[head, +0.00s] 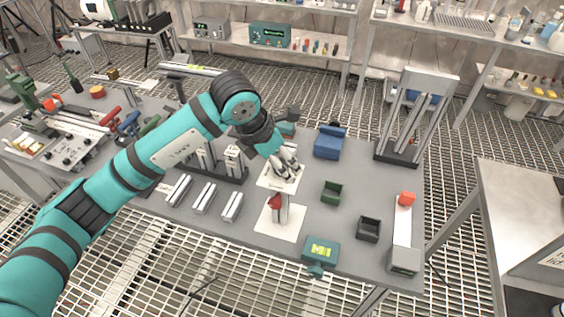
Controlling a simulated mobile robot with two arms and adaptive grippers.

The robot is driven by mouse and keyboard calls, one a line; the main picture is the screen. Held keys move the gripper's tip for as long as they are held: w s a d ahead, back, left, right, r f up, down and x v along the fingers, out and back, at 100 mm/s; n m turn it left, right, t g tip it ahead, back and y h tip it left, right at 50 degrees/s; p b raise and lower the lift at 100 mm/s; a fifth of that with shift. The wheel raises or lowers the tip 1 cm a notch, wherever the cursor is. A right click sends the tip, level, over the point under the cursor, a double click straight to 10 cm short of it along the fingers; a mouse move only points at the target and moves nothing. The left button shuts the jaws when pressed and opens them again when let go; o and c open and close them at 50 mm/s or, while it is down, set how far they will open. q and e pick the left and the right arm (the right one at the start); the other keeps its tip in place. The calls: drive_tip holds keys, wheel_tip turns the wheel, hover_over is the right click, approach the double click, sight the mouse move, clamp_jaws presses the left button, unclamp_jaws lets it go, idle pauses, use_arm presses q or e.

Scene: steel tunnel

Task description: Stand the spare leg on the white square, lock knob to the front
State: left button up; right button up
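A short metal leg (284,213) with a red knob (274,202) appears to stand upright on a white square (291,232) near the table's front edge. The knob is on its left side in the picture; its exact facing is hard to tell. My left gripper (287,173) hangs just behind the leg, over a second white sheet (266,182). Its fingers look small and partly overlap, so their opening is unclear, and I see nothing clearly held. Three similar metal profiles (204,198) lie in a row to the left. My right gripper is out of view.
A green bin (332,192), a black bin (368,229) and a teal device (321,250) stand to the right. A long fixture with a red top (403,233) is at the right edge. A blue box (329,143) and tall frame (416,110) stand behind.

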use_arm(q)
drive_tip(key=v, duration=1)
drive_tip(key=shift+r, duration=0.15)
